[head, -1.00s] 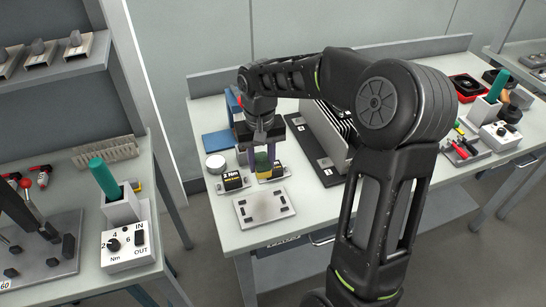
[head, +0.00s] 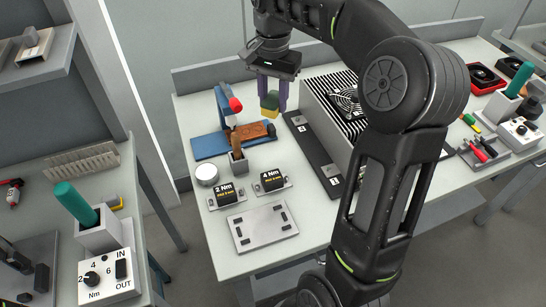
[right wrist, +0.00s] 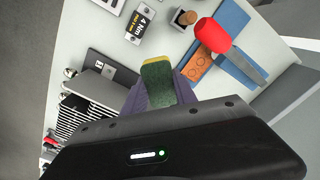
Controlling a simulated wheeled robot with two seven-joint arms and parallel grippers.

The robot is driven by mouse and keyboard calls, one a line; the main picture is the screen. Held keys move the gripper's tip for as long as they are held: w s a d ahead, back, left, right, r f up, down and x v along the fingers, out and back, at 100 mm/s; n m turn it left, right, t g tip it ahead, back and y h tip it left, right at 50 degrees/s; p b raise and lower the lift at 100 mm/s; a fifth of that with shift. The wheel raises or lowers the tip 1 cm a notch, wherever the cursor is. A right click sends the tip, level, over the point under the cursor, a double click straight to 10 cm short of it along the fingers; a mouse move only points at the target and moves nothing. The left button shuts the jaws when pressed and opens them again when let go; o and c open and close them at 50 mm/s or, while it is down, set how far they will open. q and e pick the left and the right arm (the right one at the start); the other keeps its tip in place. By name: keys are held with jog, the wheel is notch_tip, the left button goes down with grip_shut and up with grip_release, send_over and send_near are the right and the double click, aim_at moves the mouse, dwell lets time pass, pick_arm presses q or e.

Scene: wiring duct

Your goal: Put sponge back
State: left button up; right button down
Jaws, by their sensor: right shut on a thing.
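My right gripper (head: 271,106) is shut on a small green and yellow sponge (head: 270,101). It holds the sponge in the air above the bench. The sponge also shows between the purple fingers in the right wrist view (right wrist: 157,78). In the head view, a blue stand (head: 206,147) with a red-tipped upright part is to the left of the gripper. An orange-brown slab with round marks (head: 262,129) lies on the blue base, below and left of the sponge. The slab also shows in the right wrist view (right wrist: 197,66). My left gripper is out of view.
A brown holder (head: 238,162), a round tin (head: 206,174), and the 2 Nm (head: 226,194) and 4 Nm (head: 271,181) blocks stand in front of the stand. A grey plate (head: 262,226) lies nearer the edge. A finned heatsink with fan (head: 335,105) stands right.

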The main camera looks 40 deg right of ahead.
jog(key=shift+s+f, duration=0.1)
send_over(273, 159)
notch_tip(273, 159, down, 13)
jog(key=shift+f+b, duration=0.1)
jog(key=shift+b, duration=0.35)
jog(key=shift+f, duration=2.25)
jog(key=shift+f, duration=0.1)
jog(key=c, duration=1)
grip_release()
notch_tip(273, 159, up, 12)
